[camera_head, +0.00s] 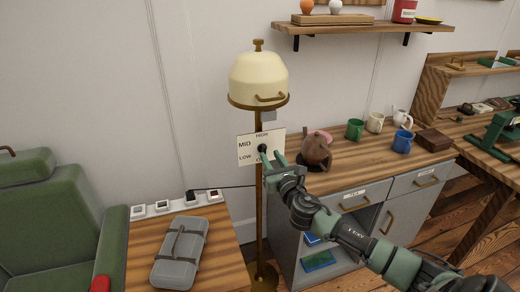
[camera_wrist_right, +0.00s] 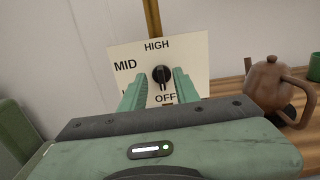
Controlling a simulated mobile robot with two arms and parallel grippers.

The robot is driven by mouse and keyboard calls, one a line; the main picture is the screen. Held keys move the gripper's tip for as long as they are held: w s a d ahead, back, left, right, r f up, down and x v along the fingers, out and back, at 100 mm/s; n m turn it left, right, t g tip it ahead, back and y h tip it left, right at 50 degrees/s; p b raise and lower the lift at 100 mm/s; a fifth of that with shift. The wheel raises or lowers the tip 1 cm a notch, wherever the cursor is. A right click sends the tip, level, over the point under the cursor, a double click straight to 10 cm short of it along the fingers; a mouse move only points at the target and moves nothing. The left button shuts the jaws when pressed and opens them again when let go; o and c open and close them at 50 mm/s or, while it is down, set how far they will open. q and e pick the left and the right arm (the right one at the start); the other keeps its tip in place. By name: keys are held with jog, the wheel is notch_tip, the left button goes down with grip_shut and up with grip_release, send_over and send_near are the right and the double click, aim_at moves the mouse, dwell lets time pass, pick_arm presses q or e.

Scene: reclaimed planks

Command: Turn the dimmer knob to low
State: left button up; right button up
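A black dimmer knob (camera_wrist_right: 161,74) sits on a cream plate (camera_wrist_right: 192,50) marked HIGH, MID and OFF in the right wrist view. A light mark on the knob's lower side seems to face OFF. The LOW label is mostly hidden behind a finger there, but shows in the head view, where the plate (camera_head: 245,141) is fixed to the brass pole of a lamp (camera_head: 258,80). My right gripper (camera_wrist_right: 160,90) is open, its green fingers either side of the knob's lower part, with gaps; contact cannot be told. In the head view my right gripper (camera_head: 269,158) covers the plate's lower right. My left gripper is not in view.
A brown teapot (camera_head: 316,152) stands on the wooden counter just right of the gripper, with several mugs (camera_head: 355,129) behind. A grey case (camera_head: 181,252) and a power strip (camera_head: 178,204) lie on the left table. A green armchair (camera_head: 60,220) is at far left.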

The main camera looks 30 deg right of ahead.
aim_at(265, 149)
jog(key=x, duration=0.5)
jog(key=shift+w+f, duration=0.1)
jog(key=shift+w, duration=0.1)
grip_shut()
